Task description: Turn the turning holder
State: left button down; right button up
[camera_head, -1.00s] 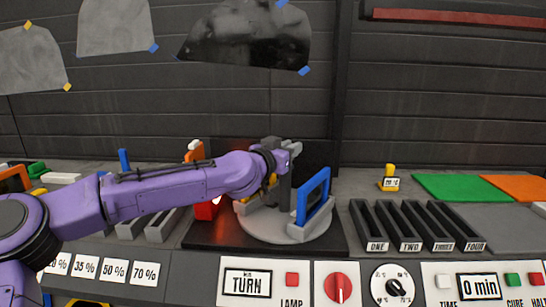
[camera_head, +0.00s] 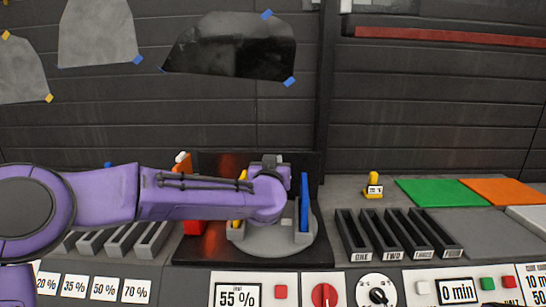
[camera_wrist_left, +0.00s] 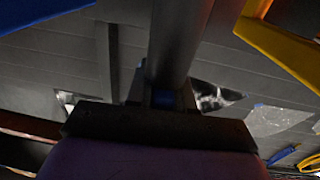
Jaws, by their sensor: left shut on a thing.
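The turning holder is a round grey disc (camera_head: 275,241) on a black base. A blue frame (camera_head: 304,203) stands nearly edge-on at its right side, and a yellow frame (camera_head: 240,212) shows partly at its left. My left gripper (camera_wrist_left: 163,98) is shut on the holder's dark upright post (camera_wrist_left: 178,40) in the left wrist view. In the head view my purple wrist hides most of the post and the fingertips. The wrist view also shows blue at top left and the yellow frame (camera_wrist_left: 283,45) at right. My right gripper is not in view.
A panel display (camera_head: 236,297) reads 55 %, beside a red knob (camera_head: 324,295). Black slots (camera_head: 375,238) stand right of the holder, grey slots (camera_head: 125,240) left. An orange and red object (camera_head: 186,200) stands close behind my left forearm.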

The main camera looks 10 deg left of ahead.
pick_arm(q)
jog(key=shift+a+n+y+p, duration=0.1)
jog(key=shift+n+y+p, duration=0.45)
jog(key=shift+y, duration=0.25)
jog(key=shift+f, duration=0.1)
jog(key=c, duration=1.1)
grip_release()
jog(key=b+v, duration=0.1)
jog(key=v, duration=0.9)
jog(key=shift+s+b, duration=0.3)
